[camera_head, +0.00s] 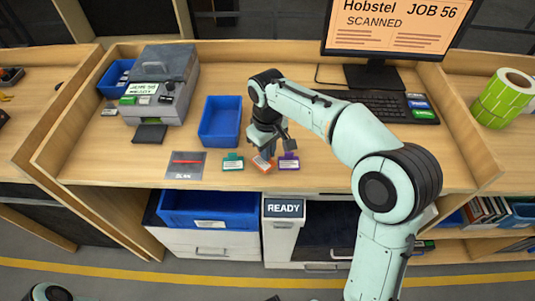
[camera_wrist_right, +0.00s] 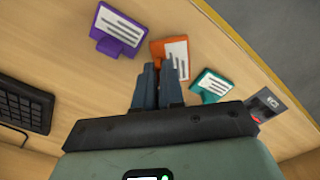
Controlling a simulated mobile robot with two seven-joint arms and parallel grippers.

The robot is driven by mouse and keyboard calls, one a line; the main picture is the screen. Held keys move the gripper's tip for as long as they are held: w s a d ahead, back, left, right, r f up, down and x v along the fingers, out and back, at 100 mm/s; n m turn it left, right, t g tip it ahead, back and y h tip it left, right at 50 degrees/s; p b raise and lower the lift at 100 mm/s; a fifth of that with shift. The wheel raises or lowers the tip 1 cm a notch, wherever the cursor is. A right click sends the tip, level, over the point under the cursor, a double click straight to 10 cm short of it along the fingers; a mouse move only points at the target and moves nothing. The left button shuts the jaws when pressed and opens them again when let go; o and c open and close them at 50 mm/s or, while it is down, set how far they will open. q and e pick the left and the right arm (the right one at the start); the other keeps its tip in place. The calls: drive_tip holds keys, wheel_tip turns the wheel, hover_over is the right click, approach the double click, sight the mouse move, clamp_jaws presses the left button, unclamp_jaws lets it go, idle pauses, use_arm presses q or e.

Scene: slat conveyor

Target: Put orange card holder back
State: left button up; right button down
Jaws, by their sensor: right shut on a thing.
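The orange card holder (camera_head: 262,165) stands on the desk near its front edge, between the teal card holder (camera_head: 233,162) and the purple card holder (camera_head: 289,162). It is turned at an angle to the other two. My right gripper (camera_head: 268,151) is low over the desk, shut on the orange holder. In the right wrist view, the fingertips (camera_wrist_right: 160,68) meet the lower edge of the orange holder (camera_wrist_right: 157,48), and its white label faces away from the fingers. The purple holder (camera_wrist_right: 118,30) and teal holder (camera_wrist_right: 210,86) stand apart on either side. My left gripper is out of view.
An empty blue tray (camera_head: 220,122) is behind the teal holder. A grey label printer (camera_head: 163,85) and a dark mat (camera_head: 185,166) with a red pen are at left. A keyboard (camera_head: 365,103) and monitor (camera_head: 393,27) are at back right. The front edge is close.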

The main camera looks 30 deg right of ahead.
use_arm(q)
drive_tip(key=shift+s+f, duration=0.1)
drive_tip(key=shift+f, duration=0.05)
use_arm(e)
drive_tip(key=shift+f, duration=0.7)
drive_tip(key=shift+f, duration=0.2)
drive_tip(key=c, duration=1.2)
unclamp_jaws()
drive_tip(key=shift+c, duration=0.2)
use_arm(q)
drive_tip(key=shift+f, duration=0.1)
use_arm(e)
drive_tip(key=shift+r, duration=0.1)
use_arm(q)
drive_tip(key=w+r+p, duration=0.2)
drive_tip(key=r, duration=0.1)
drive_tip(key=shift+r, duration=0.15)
use_arm(e)
wheel_tip(320, 180, up, 12)
drive_tip(key=shift+r, duration=0.15)
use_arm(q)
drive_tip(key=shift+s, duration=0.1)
